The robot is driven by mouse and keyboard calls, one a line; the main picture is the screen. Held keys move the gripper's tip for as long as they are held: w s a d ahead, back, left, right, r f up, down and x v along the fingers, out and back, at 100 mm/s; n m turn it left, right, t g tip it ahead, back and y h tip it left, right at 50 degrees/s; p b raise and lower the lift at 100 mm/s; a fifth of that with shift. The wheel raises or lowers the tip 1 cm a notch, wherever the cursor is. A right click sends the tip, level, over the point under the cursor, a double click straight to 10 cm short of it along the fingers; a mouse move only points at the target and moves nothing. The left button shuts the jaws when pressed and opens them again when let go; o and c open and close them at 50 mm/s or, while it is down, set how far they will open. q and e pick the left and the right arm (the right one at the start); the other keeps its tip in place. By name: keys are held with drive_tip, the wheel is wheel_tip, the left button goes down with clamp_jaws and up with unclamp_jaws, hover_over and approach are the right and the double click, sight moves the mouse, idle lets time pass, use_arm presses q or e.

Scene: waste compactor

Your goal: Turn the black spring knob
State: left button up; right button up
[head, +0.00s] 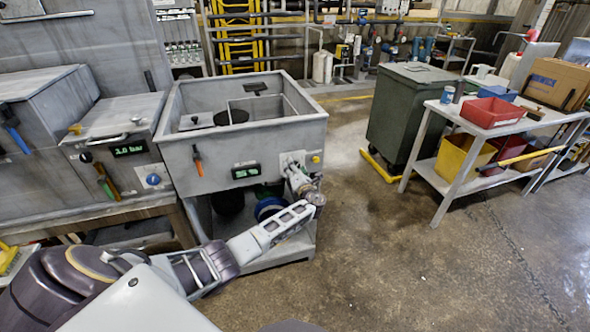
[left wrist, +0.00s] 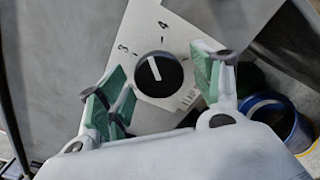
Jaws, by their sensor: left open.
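The black knob (left wrist: 158,74) is round with a white pointer line and sits on a white plate (left wrist: 165,28) marked 3 and 4. The pointer aims up and slightly left, between the two marks. My left gripper (left wrist: 163,83) is open, with one green-padded finger on each side of the knob and visible gaps to it. In the head view my left gripper (head: 301,182) is at the front right of the grey open-topped bin (head: 200,172), in front of the white plate (head: 287,158). It hides the knob there. My right gripper is not in view.
A green display (head: 246,172), an orange-handled lever (head: 198,160) and a yellow button (head: 315,159) are on the bin's front. A blue-rimmed bucket (head: 270,208) stands on the shelf below. The floor to the right is clear up to a white table (head: 448,193).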

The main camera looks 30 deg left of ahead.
use_arm(q)
drive_tip(key=v, duration=1.1)
drive_tip(key=shift+s+d, duration=0.3)
idle(0.4)
